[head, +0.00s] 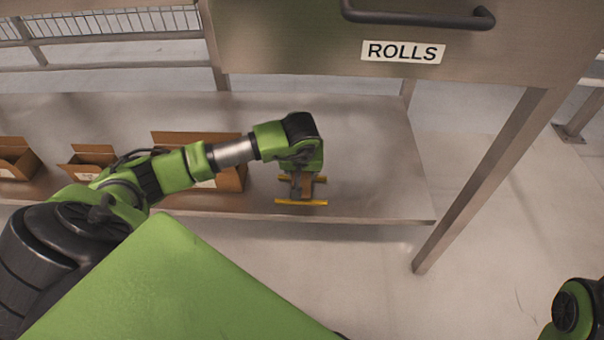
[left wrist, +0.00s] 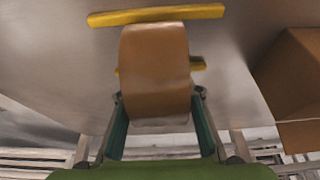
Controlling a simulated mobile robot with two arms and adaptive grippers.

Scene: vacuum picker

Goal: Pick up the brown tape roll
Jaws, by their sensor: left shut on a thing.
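The brown tape roll (left wrist: 155,70) fills the middle of the left wrist view, between the two fingers of my left gripper (left wrist: 158,95). The fingers are shut on its sides. In the head view the roll (head: 306,187) is small and partly hidden under my left gripper (head: 301,178), which points down over the shelf near its front edge. Two yellow bars (head: 301,202) lie on either side of the roll. Whether the roll touches the shelf or the bars, I cannot tell. My right gripper is out of view.
The metal shelf (head: 375,185) has open boxes on its left part, the nearest a cardboard box (head: 232,178) close beside my left arm. Its right end is bare. A table leg (head: 480,180) is at right.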

